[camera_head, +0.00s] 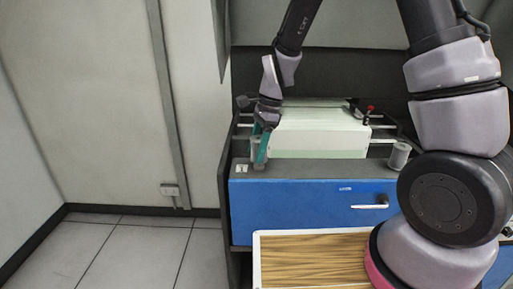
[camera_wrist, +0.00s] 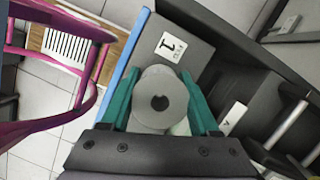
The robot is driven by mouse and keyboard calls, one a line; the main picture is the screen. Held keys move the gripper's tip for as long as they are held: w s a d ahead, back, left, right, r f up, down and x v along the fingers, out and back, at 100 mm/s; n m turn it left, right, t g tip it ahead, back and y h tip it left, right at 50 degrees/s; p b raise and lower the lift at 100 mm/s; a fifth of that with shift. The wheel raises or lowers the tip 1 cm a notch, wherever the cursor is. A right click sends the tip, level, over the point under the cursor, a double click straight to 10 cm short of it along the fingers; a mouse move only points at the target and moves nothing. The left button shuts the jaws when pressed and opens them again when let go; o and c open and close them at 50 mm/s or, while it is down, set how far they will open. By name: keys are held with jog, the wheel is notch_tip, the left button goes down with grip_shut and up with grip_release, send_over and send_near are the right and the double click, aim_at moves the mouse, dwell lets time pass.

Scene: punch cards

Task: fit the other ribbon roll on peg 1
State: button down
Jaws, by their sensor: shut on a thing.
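My gripper (camera_head: 260,150) is over the left end of the dark ledge above the blue drawer. Its teal fingers (camera_wrist: 160,108) are shut on a grey ribbon roll (camera_wrist: 150,122), one on each side. The roll's round face and dark centre hole face the wrist camera. A white label with a 1 (camera_wrist: 171,47) lies on the dark ledge just beyond the roll; it also shows in the head view (camera_head: 241,168). Peg 1 itself is not visible, and I cannot tell whether the roll is around it. Another grey roll (camera_head: 399,155) stands at the ledge's right.
A pale machine block (camera_head: 320,132) stands behind the ledge, with metal rods beside it. The blue drawer (camera_head: 300,212) has a white handle. A wood-topped tray or table (camera_head: 312,258) is in front. A pink-framed object (camera_wrist: 55,120) shows at left in the wrist view.

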jog(key=shift+f, duration=1)
dwell(0.4)
jog(key=shift+c, duration=0.2)
grip_release()
